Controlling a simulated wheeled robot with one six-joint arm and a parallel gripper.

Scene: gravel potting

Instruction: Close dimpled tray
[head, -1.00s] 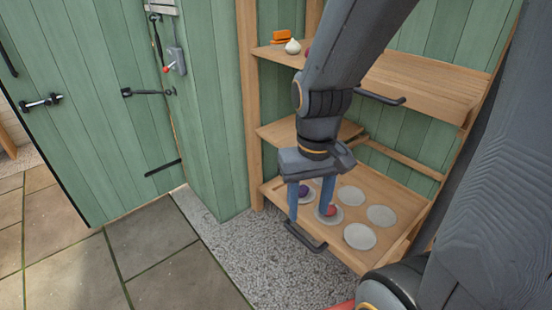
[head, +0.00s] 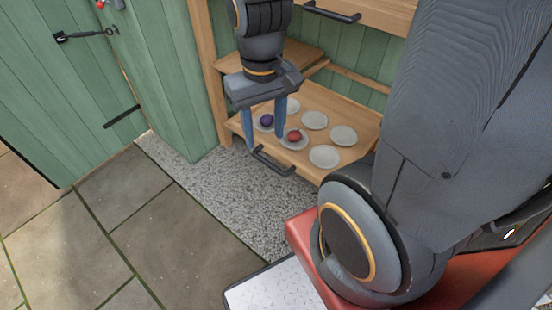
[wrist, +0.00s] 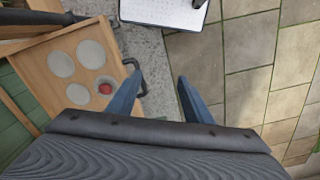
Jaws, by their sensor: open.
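The dimpled tray (head: 345,150) is the low wooden pull-out with pale round dimples, and it stands out from the rack in the head view. It also shows at left in the wrist view (wrist: 38,62). A dark bar handle (head: 270,161) is on its front edge. A purple ball (head: 266,120) and a red ball (head: 294,135) sit in two dimples; the red ball shows in the wrist view (wrist: 105,89). My gripper (head: 264,143) points down at the tray's front edge, open and empty. In the wrist view the left finger is close to the handle (wrist: 137,77); contact is unclear.
An upper wooden tray with a dark handle (head: 331,13) is above. A wooden shelf (head: 283,57) lies behind my wrist. A green door (head: 50,110) stands at left. Gravel (head: 235,190) and stone paving (head: 150,235) in front of the tray are clear.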

